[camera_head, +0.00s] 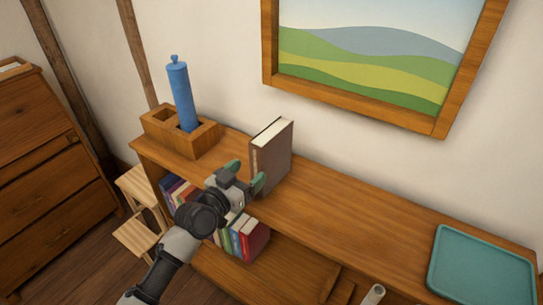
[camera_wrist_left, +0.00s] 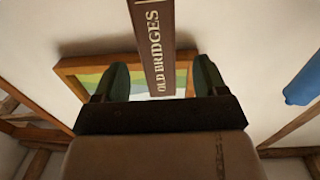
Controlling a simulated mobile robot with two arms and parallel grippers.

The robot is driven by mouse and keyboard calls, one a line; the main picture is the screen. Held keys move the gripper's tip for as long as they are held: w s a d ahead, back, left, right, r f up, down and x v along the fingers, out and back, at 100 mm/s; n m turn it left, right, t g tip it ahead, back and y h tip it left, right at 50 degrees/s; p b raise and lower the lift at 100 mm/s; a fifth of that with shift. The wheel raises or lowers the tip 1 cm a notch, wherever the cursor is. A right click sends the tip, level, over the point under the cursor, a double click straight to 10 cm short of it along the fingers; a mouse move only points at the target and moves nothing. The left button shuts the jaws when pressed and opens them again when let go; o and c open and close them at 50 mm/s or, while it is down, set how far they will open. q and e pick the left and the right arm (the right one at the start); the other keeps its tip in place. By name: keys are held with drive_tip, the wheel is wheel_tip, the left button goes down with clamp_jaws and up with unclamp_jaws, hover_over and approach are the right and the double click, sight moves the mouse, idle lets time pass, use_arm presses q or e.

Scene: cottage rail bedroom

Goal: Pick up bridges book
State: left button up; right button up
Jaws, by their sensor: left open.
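The bridges book (camera_head: 271,160) is brown with pale pages and stands upright on the top of the wooden shelf unit (camera_head: 330,208), close to the wall. Its spine shows in the left wrist view (camera_wrist_left: 157,45) with the words "OLD BRIDGES". My left gripper (camera_head: 247,177) is at the front of the book, at the shelf top's front edge. Its green-padded fingers are open. In the left wrist view the spine stands between and beyond the two fingertips (camera_wrist_left: 160,80). I cannot tell whether either finger touches the book. My right gripper is not in view.
A wooden holder (camera_head: 203,138) with a blue cylinder (camera_head: 181,95) stands left of the book. A teal tray (camera_head: 480,268) lies at the right end. Several books (camera_head: 243,238) fill the shelf below. A framed picture (camera_head: 268,45) hangs above. The top between book and tray is clear.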

sight(255, 166)
use_arm(q)
drive_tip(key=x, duration=0.5)
drive_tip(key=shift+s+f+p, duration=0.1)
drive_tip(key=shift+f+p, duration=0.05)
drive_tip(key=shift+p, duration=0.25)
drive_tip(key=shift+s, duration=0.1)
drive_tip(key=shift+c, duration=1)
drive_tip(key=c, duration=1)
